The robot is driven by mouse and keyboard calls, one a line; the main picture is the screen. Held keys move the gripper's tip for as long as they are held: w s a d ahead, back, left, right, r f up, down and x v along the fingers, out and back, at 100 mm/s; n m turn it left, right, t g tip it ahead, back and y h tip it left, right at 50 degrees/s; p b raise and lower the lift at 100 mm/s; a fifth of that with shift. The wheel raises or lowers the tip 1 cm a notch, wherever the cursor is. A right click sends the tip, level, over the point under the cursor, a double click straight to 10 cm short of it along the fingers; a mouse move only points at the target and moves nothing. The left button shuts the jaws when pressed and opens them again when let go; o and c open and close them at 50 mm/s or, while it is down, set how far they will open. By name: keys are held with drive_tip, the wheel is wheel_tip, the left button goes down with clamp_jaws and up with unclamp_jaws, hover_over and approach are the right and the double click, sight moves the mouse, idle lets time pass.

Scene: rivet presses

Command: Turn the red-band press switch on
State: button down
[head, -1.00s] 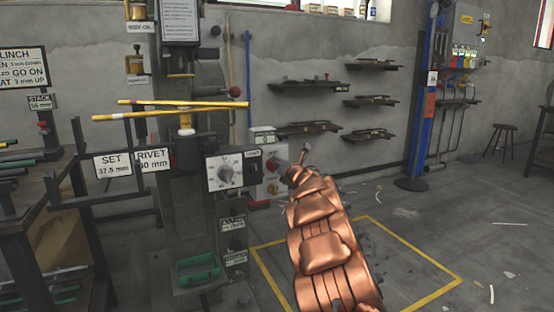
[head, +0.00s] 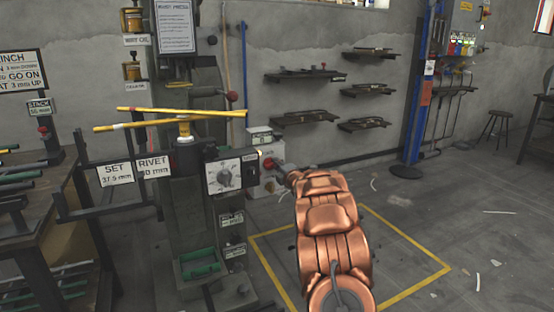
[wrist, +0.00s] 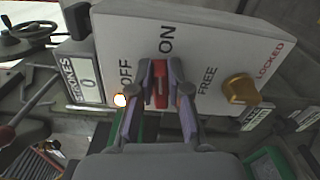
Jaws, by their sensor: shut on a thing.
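In the wrist view a white control box (wrist: 130,30) carries a red switch (wrist: 160,85) beside the words OFF and ON. The red switch lies lengthwise towards ON in the picture. My gripper (wrist: 166,80) has its two fingers shut on the red switch, one on each side. A brass knob (wrist: 241,89) sits between FREE and LOCKED on the same box. A small lamp (wrist: 120,100) glows near OFF.
A stroke counter (wrist: 84,80) reads 0. Yellow floor lines (head: 405,240) mark open floor at right. A work table (head: 35,235) stands at left.

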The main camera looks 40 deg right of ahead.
drive_tip(key=shift+f+m+p, duration=0.15)
drive_tip(key=shift+m+p, duration=0.55)
drive_tip(key=shift+m, duration=0.2)
drive_tip(key=c, duration=1.1)
unclamp_jaws()
drive_tip(key=shift+s, duration=0.1)
drive_tip(key=shift+v, duration=5.95)
